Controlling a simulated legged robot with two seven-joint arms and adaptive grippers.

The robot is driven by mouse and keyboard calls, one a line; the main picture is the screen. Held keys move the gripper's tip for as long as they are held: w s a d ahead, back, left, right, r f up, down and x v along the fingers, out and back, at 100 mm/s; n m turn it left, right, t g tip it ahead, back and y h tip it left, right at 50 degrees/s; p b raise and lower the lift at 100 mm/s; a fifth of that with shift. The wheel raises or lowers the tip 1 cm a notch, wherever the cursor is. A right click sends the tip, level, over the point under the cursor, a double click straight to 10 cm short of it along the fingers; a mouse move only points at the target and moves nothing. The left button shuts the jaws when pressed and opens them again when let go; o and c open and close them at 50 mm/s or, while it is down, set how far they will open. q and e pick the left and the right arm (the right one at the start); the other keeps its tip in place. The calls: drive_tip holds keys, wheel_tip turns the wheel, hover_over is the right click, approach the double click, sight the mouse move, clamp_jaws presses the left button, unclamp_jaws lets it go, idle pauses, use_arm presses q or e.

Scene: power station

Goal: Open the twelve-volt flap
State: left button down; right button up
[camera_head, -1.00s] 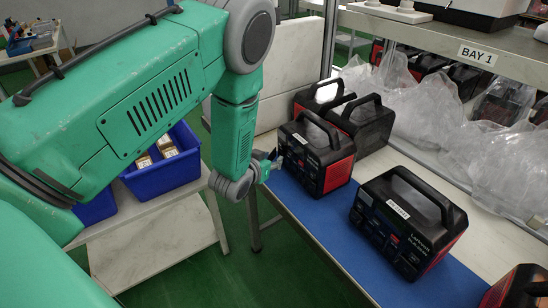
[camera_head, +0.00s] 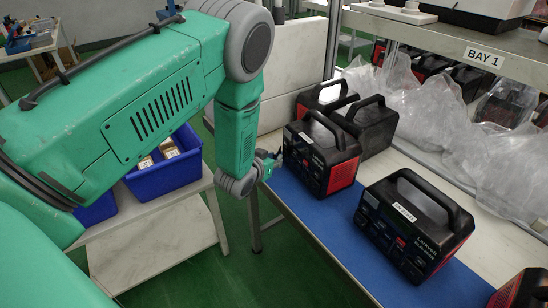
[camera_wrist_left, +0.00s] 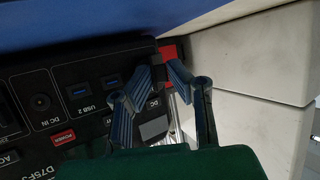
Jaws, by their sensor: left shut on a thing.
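The black and red power station (camera_head: 322,158) stands on the blue mat (camera_head: 330,218) at the end of the bench. My left gripper (camera_head: 275,157) is at its left front edge. In the left wrist view the station's front panel (camera_wrist_left: 75,75) shows USB 2 ports, a DC IN socket and a red POWER label. How far the flap stands off the panel is hard to tell. My right gripper is not in view.
A second power station (camera_head: 415,225) stands to the right on the mat, and others (camera_head: 368,125) are behind. Clear plastic bags (camera_head: 430,125) lie along the shelf. A blue bin (camera_head: 165,170) stands on a low table at left.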

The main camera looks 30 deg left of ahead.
use_arm(q)
drive_tip(key=shift+w+a+f, duration=0.1)
drive_tip(key=shift+a+f, duration=0.05)
drive_tip(key=shift+a, duration=0.8)
drive_tip(key=shift+d+m+h, duration=0.15)
drive_tip(key=shift+m+h, duration=0.65)
drive_tip(key=shift+w+a+m+h, duration=0.1)
drive_tip(key=shift+a+m+h, duration=0.1)
drive_tip(key=shift+m+h, duration=0.4)
drive_tip(key=shift+a+h, duration=0.2)
drive_tip(key=shift+h, duration=0.1)
drive_tip(key=shift+d, duration=0.2)
drive_tip(key=c, duration=1.6)
unclamp_jaws()
drive_tip(key=shift+d, duration=0.1)
